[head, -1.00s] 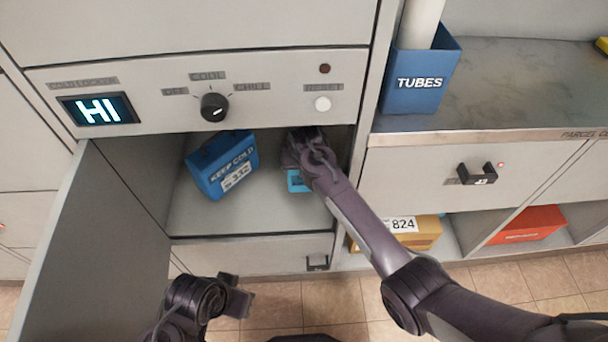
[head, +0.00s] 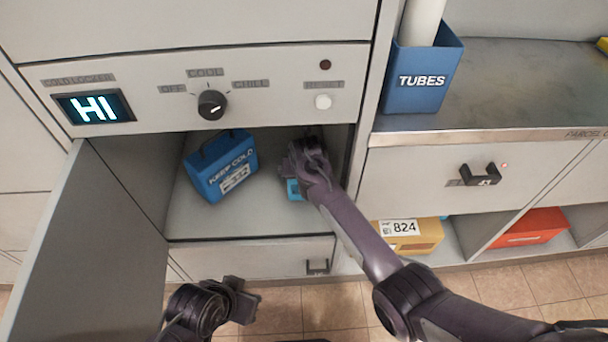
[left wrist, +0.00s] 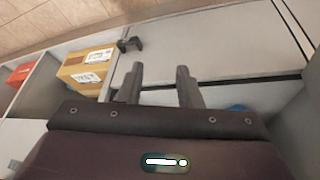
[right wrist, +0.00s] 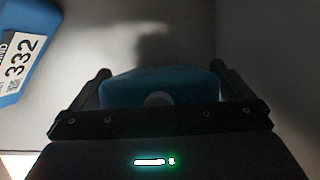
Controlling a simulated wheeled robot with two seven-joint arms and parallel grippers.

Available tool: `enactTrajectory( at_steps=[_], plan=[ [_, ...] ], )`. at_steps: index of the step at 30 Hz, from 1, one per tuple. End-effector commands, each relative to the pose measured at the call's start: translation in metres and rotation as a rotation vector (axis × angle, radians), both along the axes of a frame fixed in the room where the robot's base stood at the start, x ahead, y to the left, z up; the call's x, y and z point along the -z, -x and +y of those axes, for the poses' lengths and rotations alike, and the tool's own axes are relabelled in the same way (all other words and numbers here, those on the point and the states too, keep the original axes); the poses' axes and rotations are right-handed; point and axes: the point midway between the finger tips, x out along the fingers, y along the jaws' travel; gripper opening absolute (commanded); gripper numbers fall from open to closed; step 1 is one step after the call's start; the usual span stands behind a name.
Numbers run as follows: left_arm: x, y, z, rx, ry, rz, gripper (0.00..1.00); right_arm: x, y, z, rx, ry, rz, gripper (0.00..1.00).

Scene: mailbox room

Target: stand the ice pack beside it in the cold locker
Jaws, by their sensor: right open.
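The light-blue ice pack (head: 294,189) is inside the open cold locker (head: 200,222), at the right of its floor. In the right wrist view the ice pack (right wrist: 158,88) is between the two fingers, with a round pale cap facing me. My right gripper (head: 292,172) is open around it and hides much of it in the head view. Whether the fingers touch it I cannot tell. The blue KEEP COLD box (head: 222,168) stands to its left and also shows in the right wrist view (right wrist: 18,50). My left gripper (left wrist: 160,75) is open and empty, outside the locker.
The locker door (head: 95,245) hangs open at left. Above the opening are a knob (head: 212,104), a HI display (head: 95,107) and a white button (head: 323,102). A blue TUBES bin (head: 420,80) stands on the right counter. A yellow parcel (head: 412,238) and red parcel (head: 528,226) sit below.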

Motion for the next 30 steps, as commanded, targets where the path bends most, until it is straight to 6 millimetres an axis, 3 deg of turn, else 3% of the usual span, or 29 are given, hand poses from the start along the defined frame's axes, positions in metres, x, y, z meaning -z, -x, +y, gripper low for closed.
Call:
enactTrajectory(
  at_steps=[14, 30],
  plan=[
    [-0.01, 0.014, 0.034, -0.058, -0.098, 0.174, 0.32, -0.064, 0.026, 0.0, -0.001, 0.0, -0.002, 1.0],
    [-0.009, 0.016, 0.037, -0.063, -0.107, 0.191, 0.32, -0.069, 0.029, 0.001, 0.0, 0.0, 0.0, 1.0]
  ],
)
